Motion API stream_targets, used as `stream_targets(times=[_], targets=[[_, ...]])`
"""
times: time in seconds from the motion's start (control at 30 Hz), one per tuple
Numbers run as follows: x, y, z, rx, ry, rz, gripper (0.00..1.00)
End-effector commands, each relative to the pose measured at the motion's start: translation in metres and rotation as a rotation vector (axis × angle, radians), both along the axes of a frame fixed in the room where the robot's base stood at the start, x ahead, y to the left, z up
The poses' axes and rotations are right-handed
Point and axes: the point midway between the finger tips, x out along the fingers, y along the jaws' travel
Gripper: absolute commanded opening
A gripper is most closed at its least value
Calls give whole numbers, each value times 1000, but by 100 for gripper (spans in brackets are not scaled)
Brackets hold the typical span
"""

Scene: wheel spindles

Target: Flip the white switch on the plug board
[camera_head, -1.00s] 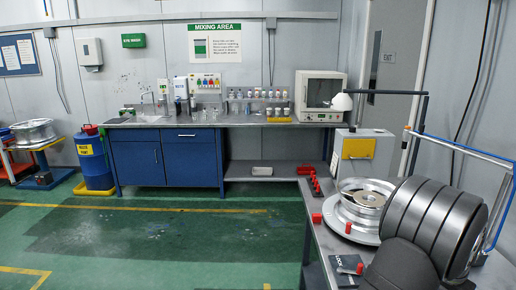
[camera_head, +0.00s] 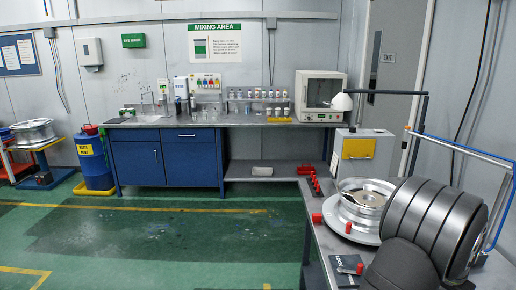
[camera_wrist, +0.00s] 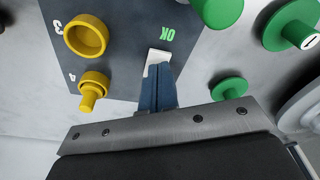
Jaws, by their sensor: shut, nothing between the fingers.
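In the wrist view, the dark grey plug board (camera_wrist: 125,30) fills the upper left, with a green "OK" printed near its right edge. The white switch (camera_wrist: 153,57) is on the board just below that label. My gripper (camera_wrist: 160,70) is shut and empty, with its blue fingers pointing at the switch. The fingertips overlap the switch's lower right part in the picture; I cannot tell whether they touch it. In the camera_head view neither my gripper nor the white switch can be made out.
On the board beside the fingers are a yellow ring-shaped plug (camera_wrist: 87,36) and a yellow peg (camera_wrist: 92,90). Green knobs (camera_wrist: 229,88) stand close on the right.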

Motion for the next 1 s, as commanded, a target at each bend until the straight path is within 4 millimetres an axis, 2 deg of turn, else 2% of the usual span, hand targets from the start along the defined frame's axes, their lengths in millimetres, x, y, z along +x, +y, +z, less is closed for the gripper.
stream_targets(times=[1.0], targets=[[0, 0, -14, 0, 0, 0, 0]])
